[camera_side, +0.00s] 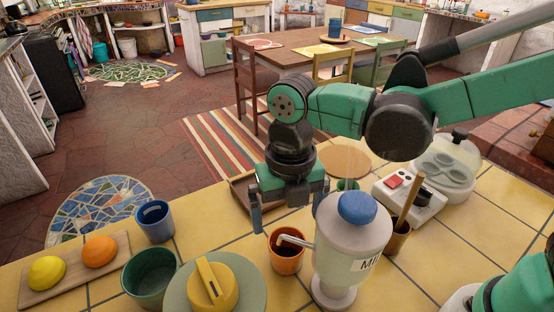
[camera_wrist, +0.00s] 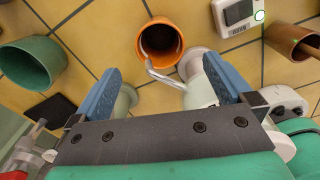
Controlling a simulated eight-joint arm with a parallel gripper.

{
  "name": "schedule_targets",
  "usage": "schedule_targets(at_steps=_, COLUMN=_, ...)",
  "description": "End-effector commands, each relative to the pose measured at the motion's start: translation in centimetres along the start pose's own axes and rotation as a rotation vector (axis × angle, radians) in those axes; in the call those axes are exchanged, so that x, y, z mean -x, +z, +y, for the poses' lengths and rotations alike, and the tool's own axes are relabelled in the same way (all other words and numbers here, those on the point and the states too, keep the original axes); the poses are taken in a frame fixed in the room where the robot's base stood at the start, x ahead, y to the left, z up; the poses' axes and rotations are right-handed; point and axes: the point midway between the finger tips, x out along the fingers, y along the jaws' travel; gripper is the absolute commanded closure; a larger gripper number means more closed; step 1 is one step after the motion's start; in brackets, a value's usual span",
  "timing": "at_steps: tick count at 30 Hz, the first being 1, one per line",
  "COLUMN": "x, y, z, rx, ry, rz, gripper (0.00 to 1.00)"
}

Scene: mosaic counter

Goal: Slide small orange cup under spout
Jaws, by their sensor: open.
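The small orange cup (camera_side: 287,264) stands upright on the yellow tiles, left of a white dispenser (camera_side: 350,236) with a blue lid and dark lettering. The thin white spout (camera_side: 296,240) reaches left from the dispenser across the cup's mouth in the side view. In the wrist view the spout (camera_wrist: 160,76) overlaps the near rim of the orange cup (camera_wrist: 160,40); whether its tip is fully above the opening I cannot tell. My gripper (camera_side: 287,212) is open, pointing down above and behind the cup. In the wrist view its blue fingers (camera_wrist: 165,88) are wide apart, with the cup beyond them.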

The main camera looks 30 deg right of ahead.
Motion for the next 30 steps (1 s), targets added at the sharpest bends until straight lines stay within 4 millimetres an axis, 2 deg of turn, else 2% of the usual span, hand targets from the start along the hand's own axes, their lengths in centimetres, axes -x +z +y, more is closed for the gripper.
schedule_targets(at_steps=4, x=-0.9, y=0.0, z=0.1, rx=-0.001, ry=0.0, rz=0.0, gripper=0.0)
schedule_targets(at_steps=15, x=-5.0, y=0.0, z=0.0, rx=-0.003, ry=0.0, rz=0.0, gripper=0.0)
schedule_targets(at_steps=26, x=-5.6, y=0.0, z=0.0, rx=-0.003, ry=0.0, rz=0.0, gripper=0.0)
schedule_targets(at_steps=28, x=-5.5, y=0.0, z=0.0, rx=-0.003, ry=0.0, rz=0.0, gripper=0.14)
schedule_targets(at_steps=30, x=-5.5, y=0.0, z=0.0, rx=-0.003, ry=0.0, rz=0.0, gripper=0.34)
